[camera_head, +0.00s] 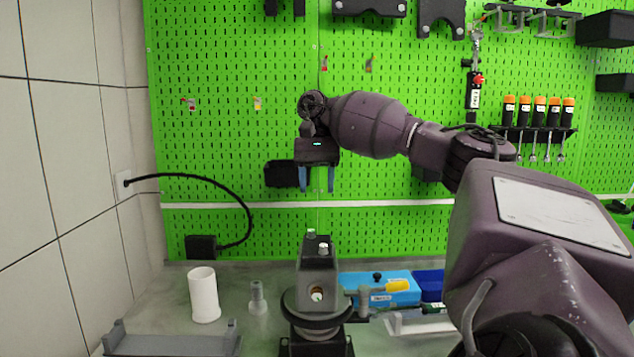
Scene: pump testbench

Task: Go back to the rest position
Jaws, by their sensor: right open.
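My right arm comes in from the right. Its gripper (317,180) points down in front of the green pegboard, above the pump (318,270) on the bench. The two blue fingers are apart with nothing between them. The gripper is well clear of the pump and the bench top. My left gripper is not in the picture.
A white cylinder (203,295) and a small grey fitting (257,297) stand left of the pump. A grey tray (172,344) lies at the front left. Blue bins (380,290) stand right of the pump. Orange-capped screwdrivers (539,112) hang on the pegboard (230,60).

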